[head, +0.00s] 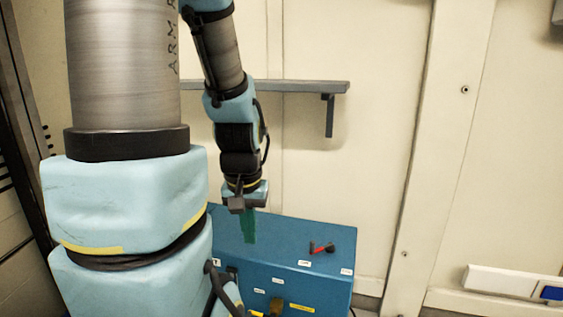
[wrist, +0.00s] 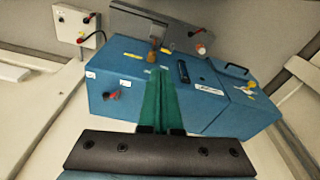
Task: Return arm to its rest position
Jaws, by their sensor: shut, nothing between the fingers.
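My gripper (head: 249,227) hangs from my arm, pointing down above the blue cabinet (head: 283,232) in the head view. Its green fingers are shut together with nothing between them. In the wrist view the shut fingers of my gripper (wrist: 160,95) reach out over the blue cabinet (wrist: 128,75). My arm bends down from the upper middle of the head view, and a large part of it fills the left side. Whether the fingertips touch the cabinet top is hard to tell; they look apart from it.
A grey wall shelf (head: 300,86) with a bracket is behind my arm. In the wrist view, a white wall box (wrist: 78,25) is at upper left. The wall at right is mostly bare.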

